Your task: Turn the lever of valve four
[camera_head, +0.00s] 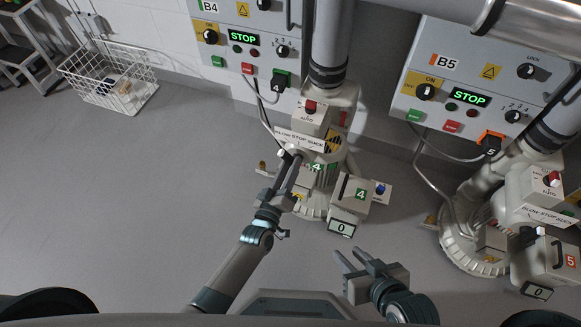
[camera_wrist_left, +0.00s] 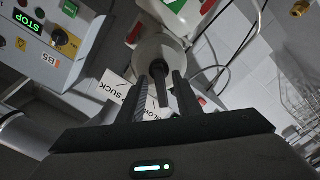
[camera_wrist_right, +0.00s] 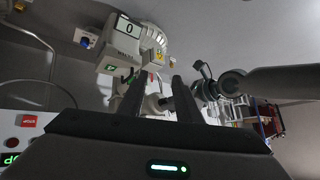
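Valve four is the pale blower unit with green 4 marks (camera_head: 353,196) in the middle of the head view. Its white plate (camera_head: 300,139) reads BLOW STOP SUCK. My left gripper (camera_head: 291,168) is at this plate, pointing away from me. In the left wrist view, the dark lever (camera_wrist_left: 160,84) hangs from a pale round hub (camera_wrist_left: 160,50) between the fingers, with narrow gaps at its sides. The left gripper looks open around it. In the head view the lever is largely hidden by the gripper. My right gripper (camera_head: 347,259) is open and empty, below and apart from the unit.
Display boxes B4 (camera_head: 240,20) and B5 (camera_head: 460,55) both show STOP. Blower five (camera_head: 545,190) stands at the right. A wire basket (camera_head: 135,97) sits by the wall at the left. The grey floor (camera_head: 110,190) at the left is clear.

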